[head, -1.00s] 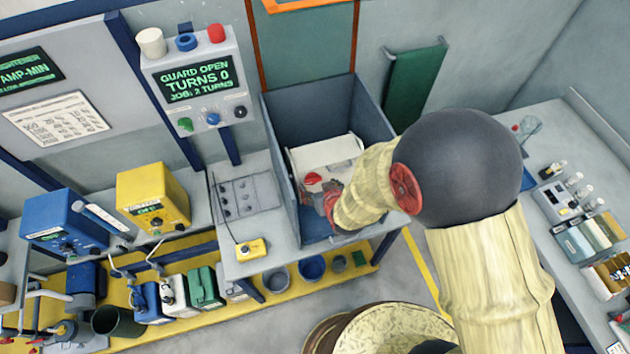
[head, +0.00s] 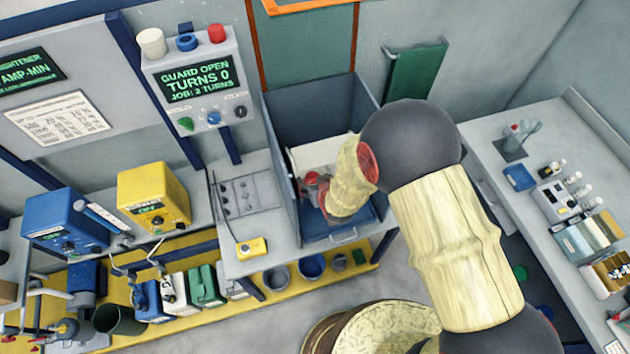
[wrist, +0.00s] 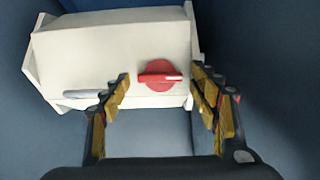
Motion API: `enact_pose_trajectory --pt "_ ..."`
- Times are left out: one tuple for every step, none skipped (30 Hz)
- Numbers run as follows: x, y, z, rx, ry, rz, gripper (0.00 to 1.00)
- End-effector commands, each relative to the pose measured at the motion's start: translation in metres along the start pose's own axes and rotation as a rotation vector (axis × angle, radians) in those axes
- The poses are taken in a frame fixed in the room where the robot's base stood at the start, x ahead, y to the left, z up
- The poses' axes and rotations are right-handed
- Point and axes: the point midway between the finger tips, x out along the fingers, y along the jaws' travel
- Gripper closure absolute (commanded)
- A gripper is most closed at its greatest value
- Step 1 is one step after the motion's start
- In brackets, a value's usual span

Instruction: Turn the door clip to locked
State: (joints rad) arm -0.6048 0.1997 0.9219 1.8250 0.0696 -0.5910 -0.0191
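The door clip is a round red knob with a raised bar across it. In the wrist view the clip (wrist: 160,76) sits on the front of a white box-shaped drum (wrist: 110,48), its bar lying nearly level with a white mark at the right end. My gripper (wrist: 164,88) is open and empty, its yellow-padded fingers on either side of and just short of the clip. In the head view the drum (head: 312,156) stands inside the grey booth, partly hidden by my wrist. The clip cannot be made out there.
Booth walls (head: 272,135) stand close around my gripper. A metal handle (wrist: 85,93) is on the drum left of the clip. The panel (head: 200,80) left of the booth reads "GUARD OPEN, TURNS 0, JOB: 2 TURNS". A yellow pendant (head: 252,247) lies on the front ledge.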

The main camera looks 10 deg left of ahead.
Motion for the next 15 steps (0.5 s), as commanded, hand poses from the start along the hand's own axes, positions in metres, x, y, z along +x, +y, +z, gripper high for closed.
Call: enact_pose_trajectory --pt "-0.0001 0.0 0.0 0.0 0.0 0.0 0.44" --pt "-0.0001 0.0 0.0 0.0 0.0 0.0 0.45" --pt "-0.0001 0.0 0.0001 0.0 0.0 0.0 0.48" --pt "-0.0001 0.0 0.0001 0.0 0.0 0.0 0.49" --pt "-0.0001 0.0 0.0001 0.0 0.0 0.0 0.51" --pt "-0.0001 0.0 0.0001 0.0 0.0 0.0 0.53" --pt "-0.0001 0.0 0.0001 0.0 0.0 0.0 0.55" --pt "-0.0001 0.0 0.0001 0.0 0.0 0.0 0.57" --pt "-0.0002 0.0 0.0 0.0 0.0 0.0 0.59" --pt "-0.0002 0.0 0.0001 0.0 0.0 0.0 0.61" --pt "-0.0002 0.0 0.0001 0.0 0.0 0.0 0.62" --pt "-0.0002 0.0 0.0001 0.0 0.0 0.0 0.65" --pt "-0.0002 0.0 0.0001 0.0 0.0 0.0 0.67" --pt "-0.0002 0.0 0.0001 0.0 0.0 0.0 0.68" --pt "-0.0002 0.0 0.0001 0.0 0.0 0.0 0.7"
